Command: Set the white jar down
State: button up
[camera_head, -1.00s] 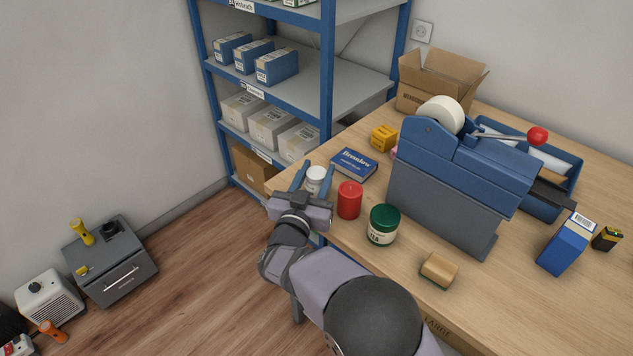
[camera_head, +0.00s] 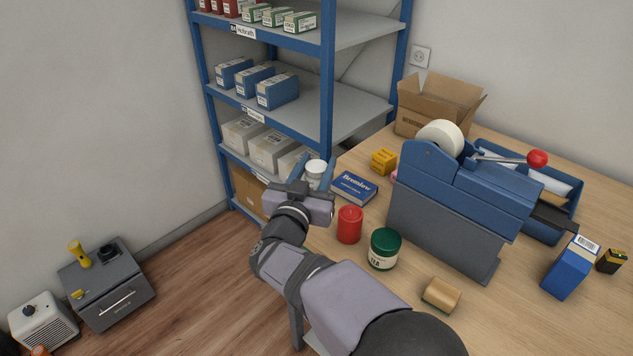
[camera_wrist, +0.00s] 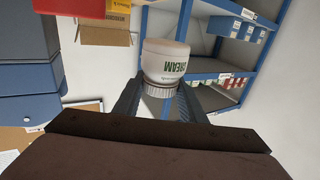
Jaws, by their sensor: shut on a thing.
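The white jar (camera_head: 315,171) is between the fingers of my gripper (camera_head: 312,178), near the left back corner of the counter. In the wrist view the jar (camera_wrist: 166,60) shows green lettering and a ribbed white cap. The blue fingers of my gripper (camera_wrist: 160,100) are shut on it from both sides near the cap. The jar appears to be held in the air. In the head view my gripper hides its lower part.
A blue tape dispenser (camera_head: 455,190) is to the right. A blue-framed shelf (camera_head: 327,100) rises behind my gripper.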

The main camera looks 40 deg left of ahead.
aim_at(317, 166)
jog(key=shift+r, duration=0.7)
notch_tip(317, 166, up, 11)
jog(key=p, duration=1)
jog(key=shift+p, duration=0.4)
jog(key=shift+f, duration=0.2)
notch_tip(317, 166, down, 11)
jog(key=b, duration=1.1)
jog(key=shift+r, duration=0.1)
jog(key=shift+f+p, duration=0.55)
jog(key=shift+f, duration=4.2)
jog(key=shift+f, duration=0.25)
